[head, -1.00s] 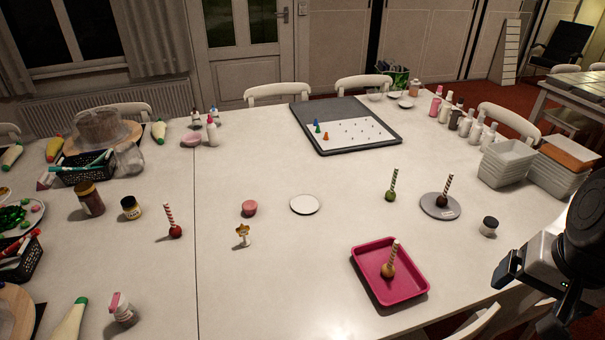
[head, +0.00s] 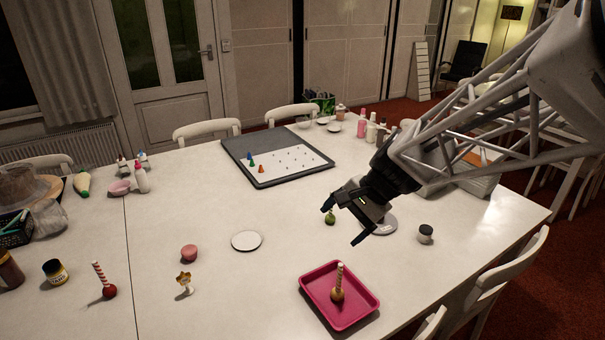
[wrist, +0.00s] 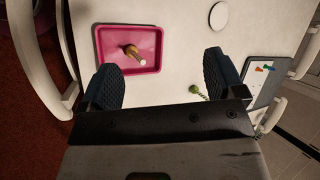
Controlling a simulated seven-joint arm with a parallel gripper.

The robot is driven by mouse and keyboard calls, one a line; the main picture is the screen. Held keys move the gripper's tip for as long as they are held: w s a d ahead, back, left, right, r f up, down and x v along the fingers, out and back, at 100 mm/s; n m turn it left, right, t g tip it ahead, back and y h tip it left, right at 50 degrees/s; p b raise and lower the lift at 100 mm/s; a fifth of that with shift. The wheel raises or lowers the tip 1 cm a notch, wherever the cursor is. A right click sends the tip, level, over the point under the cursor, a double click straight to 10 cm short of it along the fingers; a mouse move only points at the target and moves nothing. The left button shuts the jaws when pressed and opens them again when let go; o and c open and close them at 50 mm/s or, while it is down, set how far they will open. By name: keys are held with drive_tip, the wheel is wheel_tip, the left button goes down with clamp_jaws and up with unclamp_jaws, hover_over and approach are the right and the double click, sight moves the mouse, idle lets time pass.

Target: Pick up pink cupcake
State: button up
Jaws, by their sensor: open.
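The pink cupcake (head: 189,253) stands on the white table to the left of a round white plate (head: 247,241) in the head view. I cannot make it out in the wrist view. My gripper (head: 342,226) is open and empty, in the air over the right part of the table, well to the right of the cupcake. In the wrist view my gripper (wrist: 164,80) shows its two dark fingers wide apart with nothing between them.
A pink tray (head: 366,309) holding a cake pop (head: 338,292) lies at the front. A green cake pop (head: 330,218) is near my gripper. Chairs (head: 508,262) line the table edge.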

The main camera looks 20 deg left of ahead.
drive_tip(key=w+a+f+m+g+y, duration=0.1)
drive_tip(key=w+a+f, duration=0.15)
drive_tip(key=a, duration=0.35)
drive_tip(key=w+a+f+m+y, duration=0.1)
drive_tip(key=w+a+f, duration=0.15)
drive_tip(key=a, duration=0.25)
drive_tip(key=m+g+y, duration=0.1)
drive_tip(key=m+y, duration=0.3)
drive_tip(key=m, duration=0.4)
approach(193, 249)
drive_tip(key=shift+s+a+f, duration=0.55)
drive_tip(key=shift+a+f, duration=0.05)
drive_tip(key=shift+a, duration=0.25)
drive_tip(key=shift+a+f+y, duration=0.3)
drive_tip(key=shift+a, duration=0.05)
drive_tip(key=shift+x, duration=1.3)
drive_tip(key=shift+x, duration=2.55)
drive_tip(key=shift+w+a+r, duration=0.1)
